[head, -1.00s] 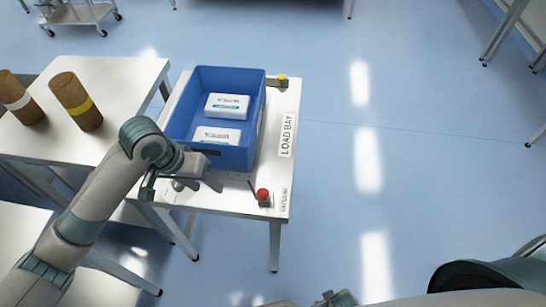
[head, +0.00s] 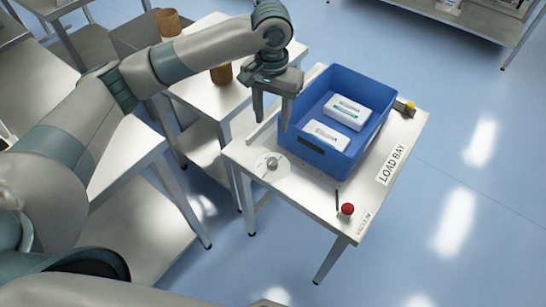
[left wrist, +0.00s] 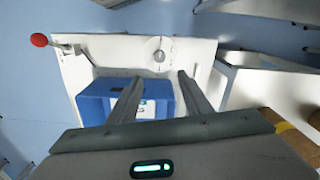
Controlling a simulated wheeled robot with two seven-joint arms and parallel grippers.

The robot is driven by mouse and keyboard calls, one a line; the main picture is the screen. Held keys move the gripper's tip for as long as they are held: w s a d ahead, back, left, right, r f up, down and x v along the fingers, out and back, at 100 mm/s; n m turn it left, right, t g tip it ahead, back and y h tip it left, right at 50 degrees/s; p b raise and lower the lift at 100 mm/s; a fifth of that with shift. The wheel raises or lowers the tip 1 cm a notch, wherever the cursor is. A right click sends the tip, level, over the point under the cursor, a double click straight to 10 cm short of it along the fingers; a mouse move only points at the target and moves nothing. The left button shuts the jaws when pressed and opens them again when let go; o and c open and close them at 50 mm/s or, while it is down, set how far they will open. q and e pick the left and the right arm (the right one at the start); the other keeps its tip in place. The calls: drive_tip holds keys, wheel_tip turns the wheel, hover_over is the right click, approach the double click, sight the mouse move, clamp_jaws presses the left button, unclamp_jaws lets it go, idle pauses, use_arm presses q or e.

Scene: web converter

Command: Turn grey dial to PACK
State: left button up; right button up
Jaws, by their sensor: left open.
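The grey dial (head: 271,164) sits on a pale round plate at the near left corner of the white table (head: 318,198). In the left wrist view the dial (left wrist: 159,56) shows beyond the fingertips, between them. The lettering around it is too small to read. My left gripper (head: 272,122) is open and empty, pointing down above the table, beside the blue bin and above and behind the dial, apart from it. In the left wrist view its two fingers (left wrist: 156,82) are spread wide over the bin. My right gripper does not show.
The blue bin (head: 325,154) holds two white packs (head: 347,111). A red-knobbed lever (head: 347,209) stands at the table's near right edge, by a VACUUM label. A yellow button (head: 410,107) is at the far right corner. Another table with brown rolls (head: 222,74) stands to the left.

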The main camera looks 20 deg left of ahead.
use_arm(q)
drive_tip(key=p, duration=0.1)
hover_over(272, 162)
wheel_tip(272, 162, down, 8)
wheel_tip(272, 162, down, 9)
drive_tip(key=shift+w+f+p, duration=0.1)
drive_tip(key=shift+f+p, duration=0.1)
drive_tip(key=shift+p, duration=0.6)
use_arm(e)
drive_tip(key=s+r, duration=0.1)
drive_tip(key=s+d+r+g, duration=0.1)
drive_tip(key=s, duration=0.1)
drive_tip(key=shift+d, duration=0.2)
use_arm(q)
drive_tip(key=c, duration=1.1)
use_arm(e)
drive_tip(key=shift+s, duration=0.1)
